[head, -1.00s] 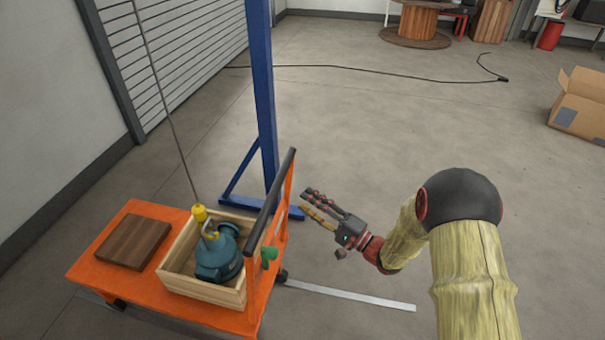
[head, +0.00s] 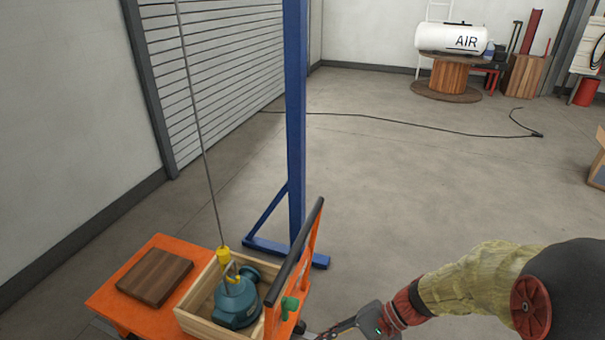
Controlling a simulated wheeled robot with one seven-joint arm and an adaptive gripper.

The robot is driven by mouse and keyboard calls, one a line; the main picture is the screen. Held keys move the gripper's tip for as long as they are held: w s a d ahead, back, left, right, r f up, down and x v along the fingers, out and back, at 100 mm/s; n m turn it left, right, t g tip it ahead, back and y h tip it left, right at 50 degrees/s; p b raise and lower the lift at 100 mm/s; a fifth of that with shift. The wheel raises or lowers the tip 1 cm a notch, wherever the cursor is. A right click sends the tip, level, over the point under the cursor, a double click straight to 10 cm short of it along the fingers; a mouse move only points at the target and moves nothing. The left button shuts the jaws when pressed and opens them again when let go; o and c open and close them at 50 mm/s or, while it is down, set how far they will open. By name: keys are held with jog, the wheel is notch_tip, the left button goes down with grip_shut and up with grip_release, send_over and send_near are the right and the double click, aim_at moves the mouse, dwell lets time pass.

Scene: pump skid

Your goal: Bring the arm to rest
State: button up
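My arm, in a yellowish sleeve, enters at the lower right and bends down to the left. My gripper (head: 332,333) is at the bottom edge, just right of the orange cart (head: 146,318). Its fingertips are cut off or hidden there, so whether it is open or shut does not show. No held object is visible.
On the cart are a wooden block (head: 154,277) and a wooden crate (head: 197,325) holding a teal pump (head: 236,304) on a yellow hook (head: 223,257). A blue post (head: 295,120) stands behind.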

jog(key=s+d+r+n+t+h+p, duration=0.1)
jog(key=s+d+r+n+t+h, duration=0.15)
jog(key=d+r+h, duration=0.35)
jog(key=s+d+r+n+t+h, duration=0.2)
jog(key=s+d+r+n+h, duration=0.1)
jog(key=d+r, duration=0.5)
notch_tip(320, 180, up, 7)
jog(key=s+a+t, duration=0.1)
jog(key=t, duration=0.2)
jog(key=shift+r+n+h, duration=0.2)
jog(key=shift+n+h, duration=0.1)
jog(key=shift+n, duration=0.15)
jog(key=shift+s, duration=0.15)
jog(key=shift+c, duration=0.9)
